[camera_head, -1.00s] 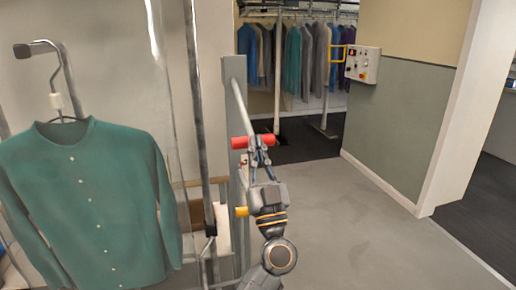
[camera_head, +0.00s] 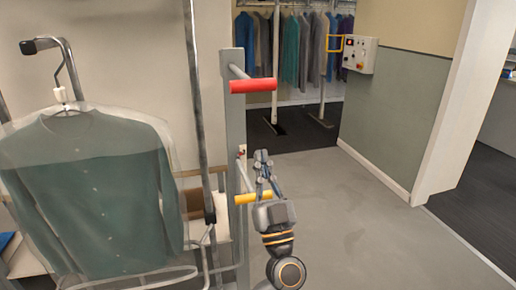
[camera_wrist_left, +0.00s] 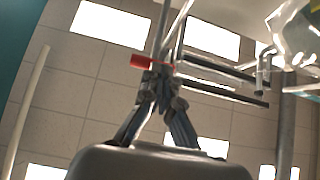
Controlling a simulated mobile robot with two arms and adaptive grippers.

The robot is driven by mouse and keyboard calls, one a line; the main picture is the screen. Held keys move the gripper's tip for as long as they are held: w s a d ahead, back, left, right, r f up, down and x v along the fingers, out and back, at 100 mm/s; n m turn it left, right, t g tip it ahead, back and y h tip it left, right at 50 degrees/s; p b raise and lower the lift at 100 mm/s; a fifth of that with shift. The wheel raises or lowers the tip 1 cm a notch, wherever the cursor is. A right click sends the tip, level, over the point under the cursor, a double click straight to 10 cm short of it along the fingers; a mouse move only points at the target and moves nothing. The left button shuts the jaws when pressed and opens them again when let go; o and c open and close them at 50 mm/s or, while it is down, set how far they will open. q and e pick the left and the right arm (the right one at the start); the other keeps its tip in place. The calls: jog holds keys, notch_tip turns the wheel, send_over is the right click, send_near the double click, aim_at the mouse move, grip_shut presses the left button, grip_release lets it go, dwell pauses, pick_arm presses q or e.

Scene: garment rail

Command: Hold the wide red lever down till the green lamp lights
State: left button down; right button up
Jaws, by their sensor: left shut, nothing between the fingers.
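The wide red lever (camera_head: 252,86) sticks out near the top of the grey post (camera_head: 235,130), in its raised position. My left gripper (camera_head: 262,156) points up, shut and empty, well below the red lever and apart from it in the head view. In the left wrist view the red lever (camera_wrist_left: 146,62) shows beyond my shut fingertips (camera_wrist_left: 158,70). I cannot make out a lit green lamp. The green shirt (camera_head: 95,185) hangs at the left under a clear cover. My right gripper is not in view.
A yellow-gripped lever (camera_head: 253,198) sits lower on the post, close beside my left gripper. Garments (camera_head: 300,50) hang at the back. The floor right of my arm is clear.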

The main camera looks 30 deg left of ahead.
pick_arm(q)
jog(key=v, duration=0.3)
jog(key=shift+b, duration=0.3)
